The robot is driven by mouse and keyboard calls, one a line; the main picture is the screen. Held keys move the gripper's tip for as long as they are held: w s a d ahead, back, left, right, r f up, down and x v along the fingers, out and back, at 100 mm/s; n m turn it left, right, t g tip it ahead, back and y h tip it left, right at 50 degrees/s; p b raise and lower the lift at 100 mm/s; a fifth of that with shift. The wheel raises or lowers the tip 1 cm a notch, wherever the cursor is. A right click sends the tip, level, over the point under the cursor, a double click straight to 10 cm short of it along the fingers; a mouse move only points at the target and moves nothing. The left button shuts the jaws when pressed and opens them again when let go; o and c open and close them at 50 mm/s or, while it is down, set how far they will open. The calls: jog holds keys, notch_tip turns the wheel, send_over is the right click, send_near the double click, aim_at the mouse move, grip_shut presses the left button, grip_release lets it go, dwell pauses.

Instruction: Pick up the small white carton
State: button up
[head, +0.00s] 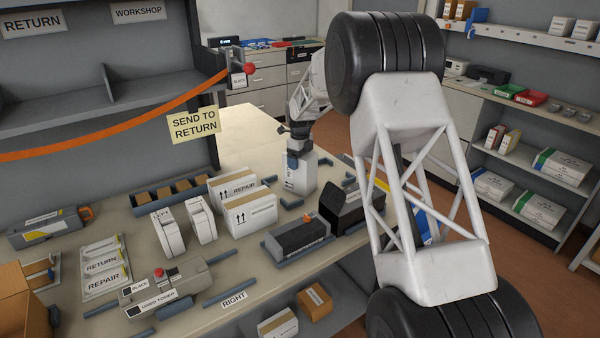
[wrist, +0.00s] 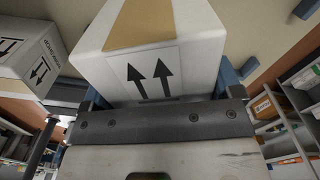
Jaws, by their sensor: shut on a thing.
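The small white carton (head: 302,176) stands upright at the far part of the bench, right of the larger cartons. My gripper (head: 297,156) comes down on it from above, with blue fingers at its upper part. In the wrist view the carton (wrist: 152,55) fills the middle, with a tan tape strip and two black up arrows. The blue fingers show at both of its sides, shut on it. I cannot tell whether its base touches the bench.
Two larger white cartons with tan tape (head: 251,213) stand just left, one marked REPAIR. A dark cartridge in a grey cradle (head: 297,240) and a black open-lidded box (head: 350,205) are in front. An orange strap (head: 120,137) crosses at the left.

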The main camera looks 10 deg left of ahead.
jog(key=shift+c, duration=0.2)
jog(key=shift+r, duration=5)
